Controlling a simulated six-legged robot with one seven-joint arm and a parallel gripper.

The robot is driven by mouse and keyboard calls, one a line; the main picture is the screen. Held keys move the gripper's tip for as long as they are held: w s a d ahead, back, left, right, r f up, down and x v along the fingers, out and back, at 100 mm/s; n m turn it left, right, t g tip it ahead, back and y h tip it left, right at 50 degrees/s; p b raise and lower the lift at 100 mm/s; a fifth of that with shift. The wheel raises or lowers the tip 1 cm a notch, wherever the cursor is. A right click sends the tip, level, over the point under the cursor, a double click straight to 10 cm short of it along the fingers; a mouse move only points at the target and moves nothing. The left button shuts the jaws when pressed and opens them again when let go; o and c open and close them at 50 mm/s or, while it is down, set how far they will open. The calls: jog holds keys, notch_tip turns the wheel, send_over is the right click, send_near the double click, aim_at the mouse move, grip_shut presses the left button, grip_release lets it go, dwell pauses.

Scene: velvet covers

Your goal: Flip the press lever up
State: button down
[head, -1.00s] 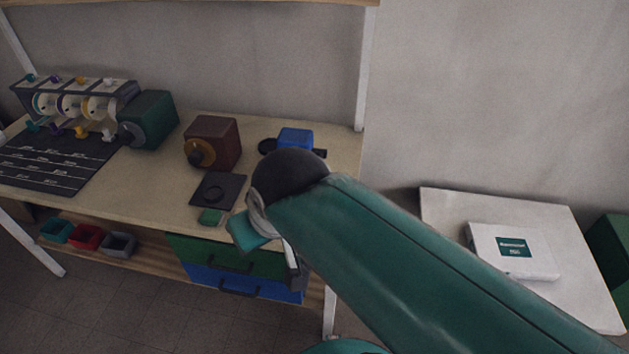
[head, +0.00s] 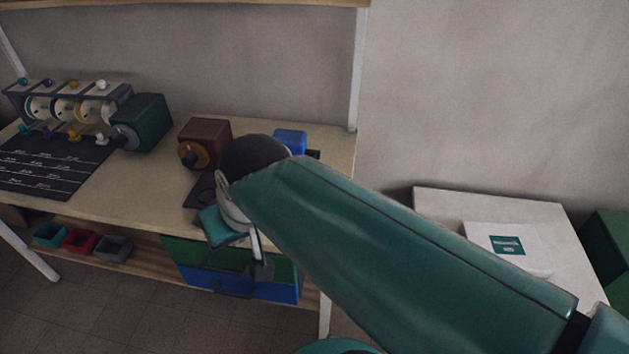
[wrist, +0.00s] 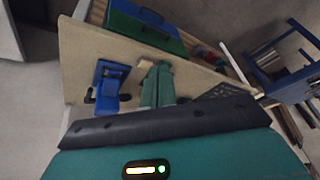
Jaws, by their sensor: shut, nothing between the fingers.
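The blue press (head: 290,139) stands at the right end of the workbench, partly hidden behind my arm in the head view. A short dark part, perhaps its lever (head: 314,154), sticks out at its right. In the wrist view the blue press (wrist: 107,84) shows with dark parts at both sides; whether its lever is up or down I cannot tell. My gripper (wrist: 157,68) shows two green fingers close together, empty, over the bench to the right of the press and apart from it in the picture.
The workbench (head: 130,195) also carries a brown box (head: 204,142) with an orange dial, a green box (head: 144,122) and a spool rack (head: 68,105). Green and blue drawers (head: 240,280) hang below. A white table (head: 500,204) stands at the right.

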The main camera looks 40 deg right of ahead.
jog(key=w+d+f+m+g+y, duration=0.1)
jog(key=w+d+f+m+y, duration=0.2)
jog(key=w+d+m, duration=0.35)
jog(key=w+d+f+m+g+y, duration=0.1)
jog(key=w+d+f+m+y, duration=0.25)
jog(key=d+m, duration=0.6)
jog(key=s+d+f+m+t, duration=0.1)
jog(key=d+f+m+t, duration=0.1)
jog(key=d, duration=0.5)
jog(key=s+d+f+m+t, duration=0.1)
jog(key=d+f+m+t, duration=0.1)
jog(key=d+f+m, duration=0.3)
jog(key=s+d+f+m+t+y, duration=0.1)
jog(key=d+f+m, duration=0.3)
jog(key=d, duration=0.5)
jog(key=shift+m+t, duration=0.4)
jog(key=shift+t, duration=0.2)
jog(key=shift+f, duration=0.1)
